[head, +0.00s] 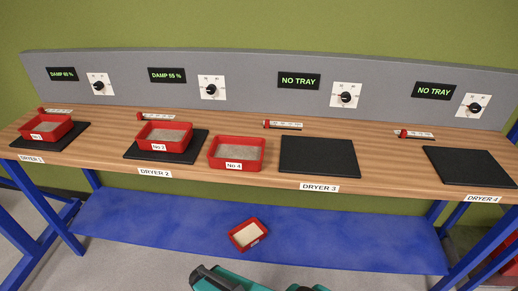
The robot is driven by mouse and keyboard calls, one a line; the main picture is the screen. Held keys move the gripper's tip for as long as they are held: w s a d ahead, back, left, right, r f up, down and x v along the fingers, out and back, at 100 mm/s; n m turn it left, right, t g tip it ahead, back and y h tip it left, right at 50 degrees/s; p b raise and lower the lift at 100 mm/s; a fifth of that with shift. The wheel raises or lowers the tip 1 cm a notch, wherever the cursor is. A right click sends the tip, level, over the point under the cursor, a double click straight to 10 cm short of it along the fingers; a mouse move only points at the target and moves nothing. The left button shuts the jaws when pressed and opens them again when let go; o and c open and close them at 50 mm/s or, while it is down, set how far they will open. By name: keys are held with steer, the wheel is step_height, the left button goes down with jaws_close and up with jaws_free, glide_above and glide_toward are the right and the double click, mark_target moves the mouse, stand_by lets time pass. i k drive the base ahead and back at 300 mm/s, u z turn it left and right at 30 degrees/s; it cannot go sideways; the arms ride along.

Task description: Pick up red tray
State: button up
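Several red trays are in the head view. Tray No 1 (47,128) sits on the black pad of Dryer 1. Tray No 2 (164,136) sits on the Dryer 2 pad. Tray No 4 (236,153) stands on bare wood just right of that pad. These three hold greyish grainy material. Another red tray (238,241) with paler, cream contents sits turned at an angle on the blue lower shelf; its label is too small to read. My gripper is not identifiable in view; only a teal and dark part of my own body shows at the bottom edge.
The Dryer 3 pad (319,157) and Dryer 4 pad (470,166) are empty, their displays reading NO TRAY. The bench overhangs the blue shelf (345,238), mostly clear, between blue legs.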

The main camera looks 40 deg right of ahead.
mark_target(230, 153)
steer(key=z, duration=0.9)
steer(key=k, duration=1)
steer(key=i, duration=0.85)
steer(key=z, duration=0.05)
